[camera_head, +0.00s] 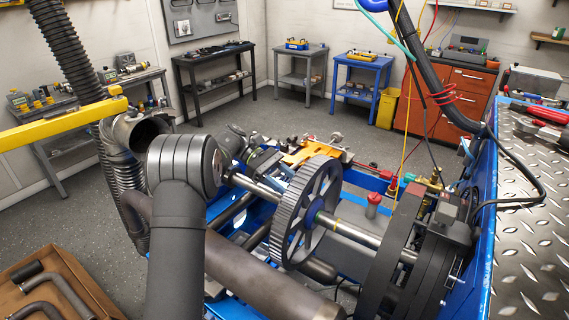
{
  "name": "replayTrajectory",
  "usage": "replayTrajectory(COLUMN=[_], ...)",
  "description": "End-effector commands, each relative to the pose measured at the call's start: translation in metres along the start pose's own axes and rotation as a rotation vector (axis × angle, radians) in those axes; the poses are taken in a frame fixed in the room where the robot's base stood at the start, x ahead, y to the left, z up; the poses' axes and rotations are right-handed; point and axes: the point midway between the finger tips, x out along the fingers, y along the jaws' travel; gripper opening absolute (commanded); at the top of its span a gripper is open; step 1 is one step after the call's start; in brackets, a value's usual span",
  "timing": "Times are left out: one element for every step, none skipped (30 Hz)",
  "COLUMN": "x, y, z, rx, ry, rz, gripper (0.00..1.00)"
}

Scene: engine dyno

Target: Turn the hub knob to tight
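The dyno shaft (350,232) runs through a large toothed wheel (291,214) with a blue hub (315,214) at its centre. A red knob (373,199) stands upright on a grey part to the right of the wheel. I cannot tell whether this is the hub knob, and no tight mark is readable. My dark grey arm (178,250) rises in the foreground, left of the wheel, and covers part of the rig. I cannot make out my gripper or its fingers.
A brown pipe (240,265) crosses low in front of the wheel. Dark discs (400,260) sit at the shaft's right end. A metal tread-plate top (525,250) is at the right. A yellow beam (60,126) juts in at the left. A box of pipes (85,278) lies bottom left.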

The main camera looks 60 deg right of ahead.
Motion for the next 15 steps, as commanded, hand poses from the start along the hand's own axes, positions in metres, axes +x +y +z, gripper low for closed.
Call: replayTrajectory(x=[-0.0005, -0.0005, -0.0003, -0.0005, -0.0006, -0.0007, -0.0007, -0.0007, -0.0005, -0.0003, 0.0001, 0.0003, 0.0004, 0.0008, 0.0009], y=[-0.0007, -0.0012, -0.0018, -0.0023, -0.003, -0.0037, -0.0043, -0.005, -0.0058, -0.0062, -0.0068, -0.0075, -0.0078, -0.0086, -0.0095], z=[0.0004, 0.0005, 0.0003, 0.0007, 0.0009, 0.001, 0.0009, 0.0012, 0.001, 0.0015, 0.0013, 0.0011, 0.0019, 0.0015, 0.0016], rx=[-0.005, -0.009, -0.017, -0.022, -0.03, -0.04, -0.049, -0.058, -0.071, -0.081, -0.091, -0.105, -0.113, -0.124, -0.138], ry=[0.0, 0.0, 0.0, 0.0, 0.0, -0.001, 0.0, 0.0, 0.0, -0.001, 0.0, 0.0, 0.0, -0.001, 0.0], rz=[0.012, 0.021, 0.038, 0.053, 0.07, 0.096, 0.118, 0.141, 0.171, 0.195, 0.218, 0.249, 0.274, 0.296, 0.328], gripper=[0.51, 0.51, 0.51, 0.51, 0.51, 0.51, 0.51, 0.51, 0.51, 0.51, 0.51, 0.51, 0.51, 0.51, 0.51])
